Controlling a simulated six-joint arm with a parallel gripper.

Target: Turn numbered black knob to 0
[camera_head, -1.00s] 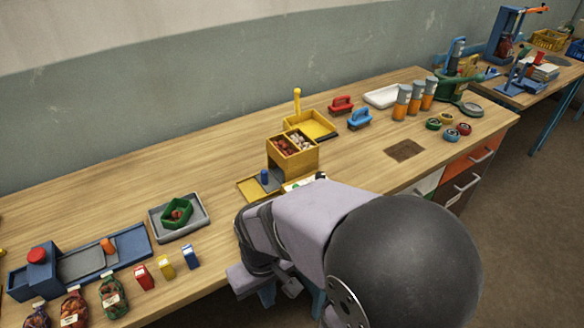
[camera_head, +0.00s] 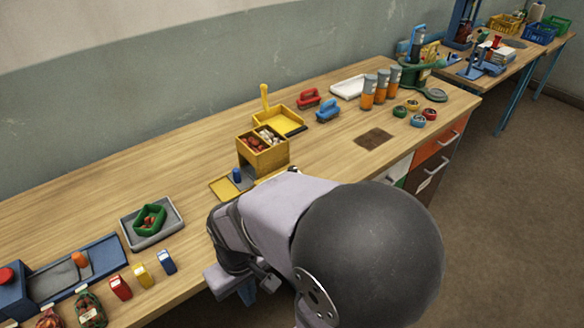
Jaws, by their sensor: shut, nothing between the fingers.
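I cannot make out a numbered black knob in this view. A small dark piece (camera_head: 293,170) shows just above my arm, beside the yellow box, but it is mostly covered and I cannot tell what it is. My arm's grey link and large black joint cover the table's front edge in the middle. My gripper is hidden from this camera, so its place relative to the knob does not show.
A yellow box (camera_head: 248,158) stands behind my arm, with a yellow tray (camera_head: 222,187) in front. A grey tray (camera_head: 130,238) and blue fixture (camera_head: 100,252) lie left. Orange-filled jars (camera_head: 367,96) stand right. Bare wood lies around the brown patch (camera_head: 374,139).

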